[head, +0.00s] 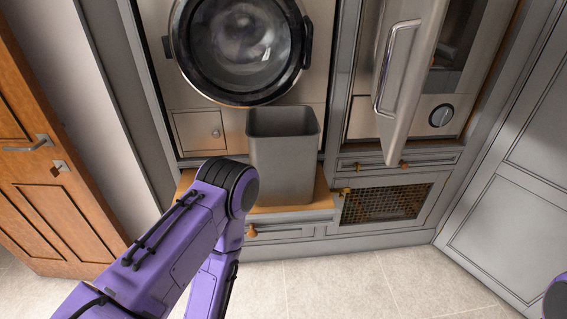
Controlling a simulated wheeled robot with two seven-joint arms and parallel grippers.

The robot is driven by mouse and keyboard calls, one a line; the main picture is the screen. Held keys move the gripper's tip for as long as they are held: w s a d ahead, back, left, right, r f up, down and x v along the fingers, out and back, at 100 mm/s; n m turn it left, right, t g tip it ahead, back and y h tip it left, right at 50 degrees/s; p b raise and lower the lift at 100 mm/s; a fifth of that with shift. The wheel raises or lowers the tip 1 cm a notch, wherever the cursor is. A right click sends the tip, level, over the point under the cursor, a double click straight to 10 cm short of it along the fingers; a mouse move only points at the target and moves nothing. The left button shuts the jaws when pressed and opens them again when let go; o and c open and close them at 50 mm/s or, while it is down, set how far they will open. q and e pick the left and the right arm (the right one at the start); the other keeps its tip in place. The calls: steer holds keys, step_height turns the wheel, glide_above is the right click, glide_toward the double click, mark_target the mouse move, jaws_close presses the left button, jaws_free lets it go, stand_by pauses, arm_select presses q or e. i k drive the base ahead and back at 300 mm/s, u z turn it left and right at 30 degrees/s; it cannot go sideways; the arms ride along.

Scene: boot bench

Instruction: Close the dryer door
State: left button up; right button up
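A steel appliance at the right has a flat door (410,75) with a long bar handle (395,68). This door stands open, swung out toward me, and its dark interior shows to the right of it. A control knob (441,115) sits on the front below the opening. To the left, a front-loading machine has a round glass door (240,45) with a black rim, which looks shut. No label shows which machine is the dryer. My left arm reaches in at the lower left, bent, with its gripper out of view. Only a sliver of purple shows at the lower right edge.
A grey bin (283,155) stands on the wooden bench ledge (300,206) below the round door. A mesh-front drawer (385,203) lies below the steel appliance. A wooden door (50,180) is at the left. The tiled floor (350,285) in front is clear.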

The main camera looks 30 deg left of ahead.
mark_target(410, 31)
steer(key=k, duration=0.5)
steer(key=u, duration=1.05)
steer(key=i, duration=0.7)
steer(key=z, duration=1.75)
